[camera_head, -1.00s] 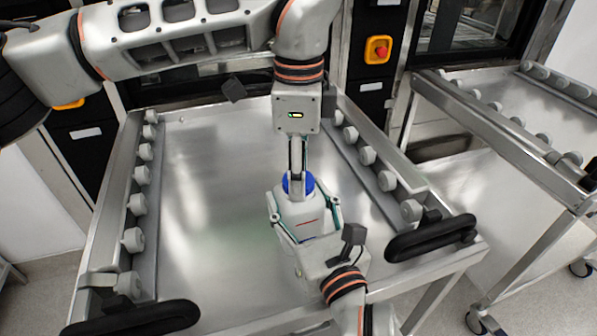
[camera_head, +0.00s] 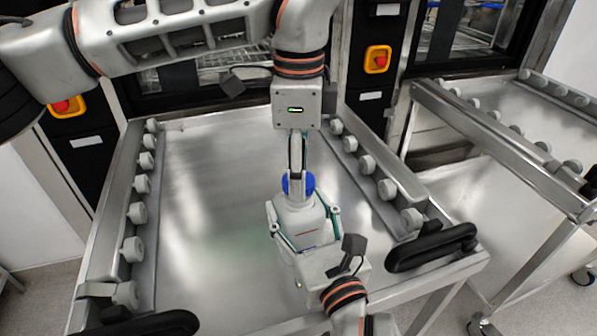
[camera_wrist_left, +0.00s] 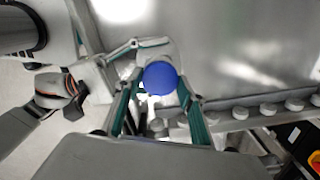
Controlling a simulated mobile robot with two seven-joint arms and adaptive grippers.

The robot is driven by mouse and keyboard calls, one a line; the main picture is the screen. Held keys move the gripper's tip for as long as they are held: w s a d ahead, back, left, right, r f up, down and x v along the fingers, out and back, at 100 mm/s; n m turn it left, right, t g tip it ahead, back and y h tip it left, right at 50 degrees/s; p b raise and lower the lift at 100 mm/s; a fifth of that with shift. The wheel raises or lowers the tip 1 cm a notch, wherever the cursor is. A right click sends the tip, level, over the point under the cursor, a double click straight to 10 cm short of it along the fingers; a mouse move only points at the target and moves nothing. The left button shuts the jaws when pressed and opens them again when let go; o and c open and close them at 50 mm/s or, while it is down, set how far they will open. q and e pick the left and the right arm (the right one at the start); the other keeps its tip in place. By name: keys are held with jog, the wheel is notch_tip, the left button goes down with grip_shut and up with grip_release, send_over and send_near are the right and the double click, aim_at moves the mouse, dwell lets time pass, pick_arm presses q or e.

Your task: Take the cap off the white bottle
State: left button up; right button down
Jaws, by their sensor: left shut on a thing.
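The white bottle (camera_head: 300,222) is upright above the trolley, with its blue cap (camera_head: 309,183) at its top. My left gripper (camera_head: 297,190) reaches down from above and is shut on the blue cap, which also shows in the left wrist view (camera_wrist_left: 160,76). I cannot tell whether the cap is apart from the bottle neck, as the fingers hide part of it. My right gripper (camera_head: 304,240) comes from below in the picture and is shut on the bottle, with a finger on each side of its body.
A steel trolley top (camera_head: 215,220) lies beneath, bare and edged by grey rollers (camera_head: 137,212). Black handles (camera_head: 430,246) stick out at its front corners. A second trolley (camera_head: 500,150) stands at right. Washers with red buttons (camera_head: 377,59) stand behind.

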pick_arm(q)
jog(key=shift+r, duration=1.95)
pick_arm(e)
jog(key=c, duration=0.7)
grip_release()
jog(key=shift+o, duration=0.2)
